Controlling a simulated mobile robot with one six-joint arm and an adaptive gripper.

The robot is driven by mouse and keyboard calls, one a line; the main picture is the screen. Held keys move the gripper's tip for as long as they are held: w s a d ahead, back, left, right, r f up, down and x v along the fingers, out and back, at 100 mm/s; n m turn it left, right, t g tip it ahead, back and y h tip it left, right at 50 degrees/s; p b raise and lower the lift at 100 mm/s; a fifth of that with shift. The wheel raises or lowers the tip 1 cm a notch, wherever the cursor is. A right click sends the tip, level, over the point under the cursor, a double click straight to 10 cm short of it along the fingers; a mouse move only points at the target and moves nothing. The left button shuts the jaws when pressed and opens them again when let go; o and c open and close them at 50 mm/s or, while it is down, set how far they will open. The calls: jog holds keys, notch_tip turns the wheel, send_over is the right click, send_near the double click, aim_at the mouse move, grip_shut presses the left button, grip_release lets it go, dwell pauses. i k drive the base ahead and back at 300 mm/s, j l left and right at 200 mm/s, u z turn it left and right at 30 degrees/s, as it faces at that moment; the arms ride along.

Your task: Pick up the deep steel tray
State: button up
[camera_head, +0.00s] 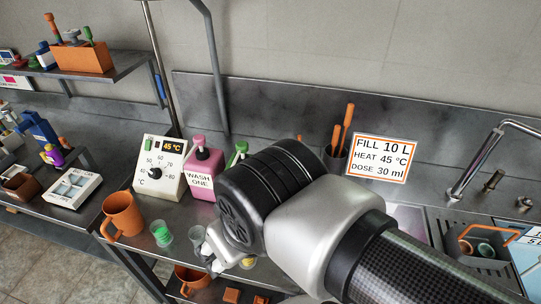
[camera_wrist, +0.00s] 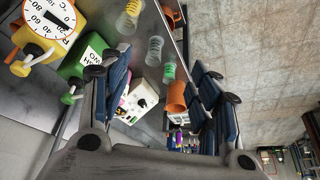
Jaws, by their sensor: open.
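I cannot make out a deep steel tray for certain in either view. In the head view my gripper (camera_head: 212,252) is mostly hidden behind my wrist, over the front of the counter near the small cups.
An orange jug (camera_head: 122,213), a clear cup with green (camera_head: 161,234), a pink bottle (camera_head: 204,172) and a dial box (camera_head: 160,166) stand left of my gripper. A sign (camera_head: 382,158), a tap (camera_head: 480,165) and a dark basin (camera_head: 478,243) are at right. Open floor (camera_wrist: 240,60) lies in front.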

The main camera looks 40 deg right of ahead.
aim_at(475, 234)
jog(key=z, duration=3.3)
jog(key=i+l+u, duration=0.35)
jog(key=i+l, duration=0.1)
jog(key=l, duration=0.1)
